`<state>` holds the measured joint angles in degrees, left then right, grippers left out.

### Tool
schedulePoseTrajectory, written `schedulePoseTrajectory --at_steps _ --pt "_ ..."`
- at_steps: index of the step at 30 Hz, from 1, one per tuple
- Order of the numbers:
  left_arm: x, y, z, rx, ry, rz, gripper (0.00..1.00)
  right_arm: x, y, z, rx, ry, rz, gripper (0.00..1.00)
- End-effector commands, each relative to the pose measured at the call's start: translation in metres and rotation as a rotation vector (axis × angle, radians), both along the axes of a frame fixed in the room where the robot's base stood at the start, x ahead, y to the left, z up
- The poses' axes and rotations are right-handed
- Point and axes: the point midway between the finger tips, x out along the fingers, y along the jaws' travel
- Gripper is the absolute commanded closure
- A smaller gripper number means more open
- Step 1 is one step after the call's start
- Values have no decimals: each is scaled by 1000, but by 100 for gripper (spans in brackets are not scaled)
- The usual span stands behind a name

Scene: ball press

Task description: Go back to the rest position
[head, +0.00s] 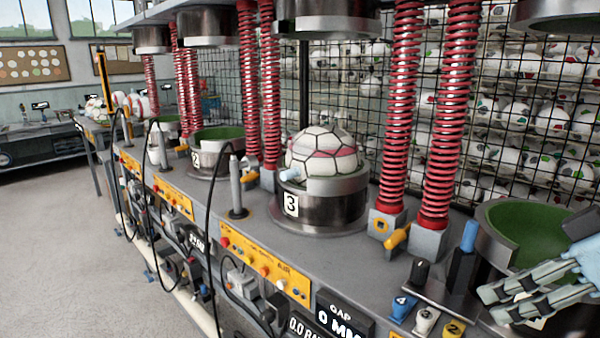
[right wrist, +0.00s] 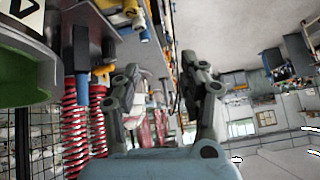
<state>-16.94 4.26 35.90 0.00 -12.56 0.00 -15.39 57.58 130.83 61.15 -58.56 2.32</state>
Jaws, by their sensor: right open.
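My right gripper (head: 490,305) comes in at the lower right of the head view, in front of a green-lined press cup (head: 490,240), part of which it hides. In the right wrist view the right gripper (right wrist: 164,78) has its two fingers spread apart with nothing between them. A white ball with dark seams and a pink band (head: 325,150) sits in the metal cup marked 3 (head: 335,208), well to the left of the gripper. My left gripper does not show.
Red springs (head: 447,115) rise beside the presses. A rack with small numbered blocks (head: 424,318) and a blue-topped post (head: 465,250) stands just left of my right gripper. Wire mesh with many balls lies behind. Open floor (head: 60,240) is at the left.

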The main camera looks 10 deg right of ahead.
Motion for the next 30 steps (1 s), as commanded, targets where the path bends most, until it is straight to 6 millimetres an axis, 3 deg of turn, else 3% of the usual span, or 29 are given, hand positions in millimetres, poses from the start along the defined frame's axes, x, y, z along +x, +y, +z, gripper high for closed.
schedulePoseTrajectory --at_steps 11,18,27,30 --pt "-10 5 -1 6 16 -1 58 -40 18 -56 -102 37 -95 57" --pt "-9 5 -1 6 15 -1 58 -84 22 -89 -210 123 -263 57" --pt "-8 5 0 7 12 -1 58 -148 18 -107 -330 295 -502 57" --pt "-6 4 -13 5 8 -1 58 -138 12 -155 -343 306 -496 57"
